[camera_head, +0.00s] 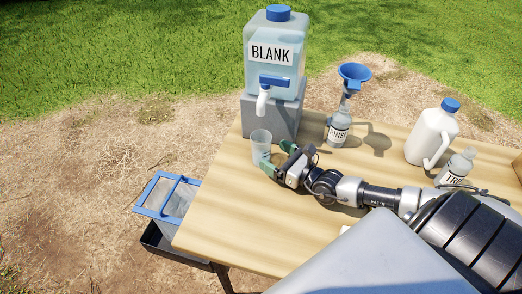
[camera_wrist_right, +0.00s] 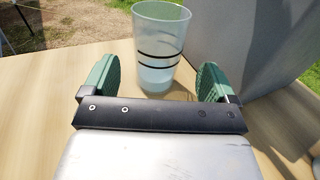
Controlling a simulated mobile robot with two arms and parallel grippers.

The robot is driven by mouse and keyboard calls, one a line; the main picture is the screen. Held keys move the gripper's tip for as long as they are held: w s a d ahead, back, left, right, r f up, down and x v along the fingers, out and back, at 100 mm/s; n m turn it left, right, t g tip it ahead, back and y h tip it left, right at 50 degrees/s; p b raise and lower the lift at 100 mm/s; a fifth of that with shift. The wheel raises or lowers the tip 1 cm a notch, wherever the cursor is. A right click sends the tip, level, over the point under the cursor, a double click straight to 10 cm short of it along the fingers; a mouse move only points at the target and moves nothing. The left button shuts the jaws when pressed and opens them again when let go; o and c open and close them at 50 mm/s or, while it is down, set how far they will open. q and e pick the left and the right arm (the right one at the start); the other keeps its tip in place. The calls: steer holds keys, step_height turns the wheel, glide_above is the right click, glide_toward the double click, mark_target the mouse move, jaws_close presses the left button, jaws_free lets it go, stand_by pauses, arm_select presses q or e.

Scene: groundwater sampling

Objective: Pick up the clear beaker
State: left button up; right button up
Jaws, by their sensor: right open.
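The clear beaker (camera_head: 261,146) stands upright on the wooden table, just in front of the grey block under the BLANK jug's spigot. In the right wrist view the beaker (camera_wrist_right: 160,48) shows two dark bands and sits between and slightly beyond the green finger pads. My right gripper (camera_head: 278,156) is open, with its fingers pointing at the beaker from the right; in the right wrist view the gripper (camera_wrist_right: 155,84) has a finger on each side with gaps to the beaker. My left gripper is not in view.
The BLANK jug (camera_head: 273,60) stands on a grey block (camera_head: 284,117). A labelled bottle with a blue funnel (camera_head: 354,73), a white jug (camera_head: 432,136) and another labelled bottle (camera_head: 457,168) stand to the right. A blue-framed bin (camera_head: 152,212) is off the table's left edge. The table's front left is clear.

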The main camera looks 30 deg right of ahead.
mark_target(269, 151)
steer(key=shift+r+p+x, duration=0.15)
steer(key=shift+p+x, duration=0.1)
steer(key=shift+x, duration=1.1)
steer(key=shift+r+p+x, duration=0.2)
steer(key=shift+p+x, duration=0.05)
steer(key=shift+x, duration=1.1)
steer(key=shift+a, duration=0.1)
steer(key=shift+c, duration=0.5)
steer(key=c, duration=0.9)
